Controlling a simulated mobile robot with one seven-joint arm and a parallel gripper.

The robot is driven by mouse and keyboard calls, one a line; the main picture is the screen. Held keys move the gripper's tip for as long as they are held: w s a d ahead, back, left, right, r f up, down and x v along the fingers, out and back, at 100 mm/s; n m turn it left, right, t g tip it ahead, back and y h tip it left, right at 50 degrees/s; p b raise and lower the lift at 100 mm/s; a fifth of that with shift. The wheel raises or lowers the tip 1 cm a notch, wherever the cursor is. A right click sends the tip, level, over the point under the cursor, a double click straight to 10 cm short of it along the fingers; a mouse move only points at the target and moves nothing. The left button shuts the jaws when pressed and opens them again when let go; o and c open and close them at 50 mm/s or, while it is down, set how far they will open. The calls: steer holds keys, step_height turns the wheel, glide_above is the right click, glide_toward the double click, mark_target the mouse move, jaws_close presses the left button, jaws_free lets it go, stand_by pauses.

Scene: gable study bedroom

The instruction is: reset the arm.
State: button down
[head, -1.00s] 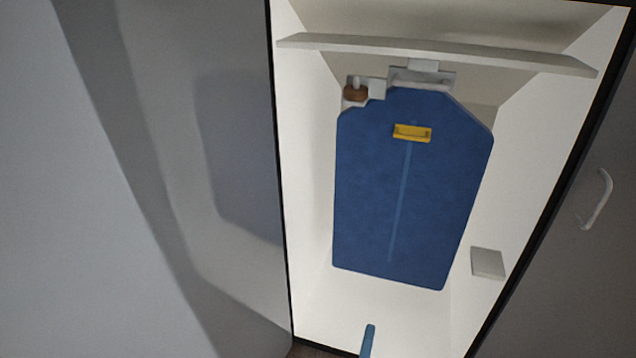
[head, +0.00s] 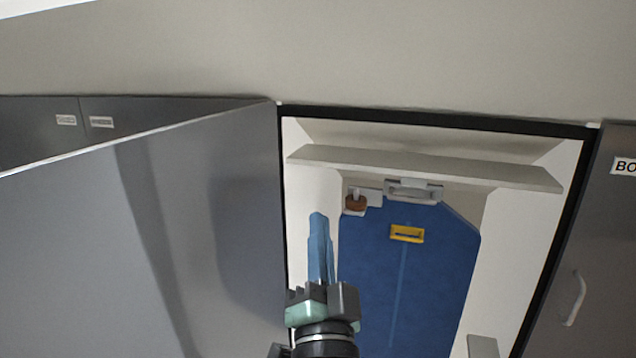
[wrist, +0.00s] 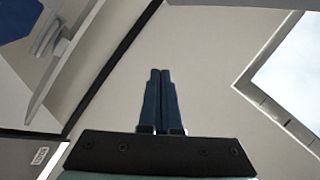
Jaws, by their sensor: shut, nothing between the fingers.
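My gripper (head: 318,218) points upward in front of the open closet in the head view, its blue fingers together and empty. In the wrist view my gripper (wrist: 160,74) shows its two dark blue fingers side by side against the plain wall, with nothing between them. In the head view the fingertips overlap the closet's pale left inner wall, to the left of a blue board (head: 375,270). I cannot tell how far the fingers are from the closet.
The closet holds a shelf (head: 425,168), a brown knob-like thing (head: 355,205) and a yellow handle (head: 407,233) on the board. A grey door (head: 200,230) stands open at left.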

steer(key=s+r+n+t+p, duration=0.1)
steer(key=s+r+n+p, duration=0.2)
steer(key=r, duration=0.9)
steer(key=s+r+n+t+p, duration=0.1)
steer(key=s+r+n+p, duration=0.1)
steer(key=s+r, duration=0.6)
steer(key=s+r+n+t+p, duration=0.2)
steer(key=s+r+p, duration=0.3)
steer(key=r, duration=1.1)
steer(key=shift+s+a+r+n+h, duration=0.15)
steer(key=shift+s+n+h, duration=0.25)
steer(key=shift+s+n, duration=0.35)
steer(key=shift+a, duration=0.1)
